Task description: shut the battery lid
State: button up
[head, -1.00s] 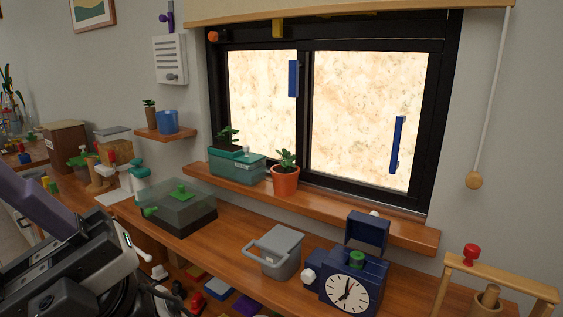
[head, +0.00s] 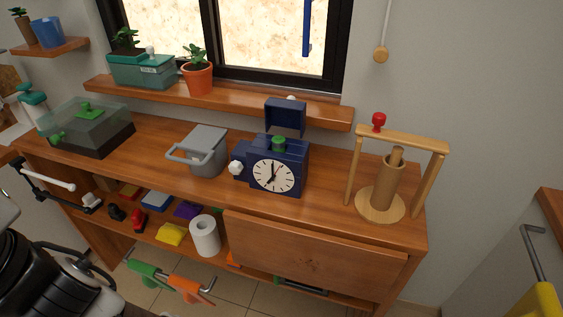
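A dark blue clock (head: 273,171) with a white round face stands on the wooden counter, right of centre in the head view. Its blue lid (head: 285,117) stands raised, upright at the back of the clock's top. A green part (head: 279,143) shows at the top of the clock, in front of the lid. A white knob (head: 236,168) sticks out at the clock's left side. Dark parts of my arm show at the lower left, well away from the clock. My gripper's fingertips are not visible.
A grey bin with a handle (head: 207,150) stands close left of the clock. A wooden frame (head: 402,138) with a red knob stands to the right. A shelf (head: 325,112) with a potted plant (head: 197,78) runs behind. Counter between clock and frame is clear.

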aim_at(290, 113)
jog(key=i+j, duration=0.85)
jog(key=i+l+z, duration=0.05)
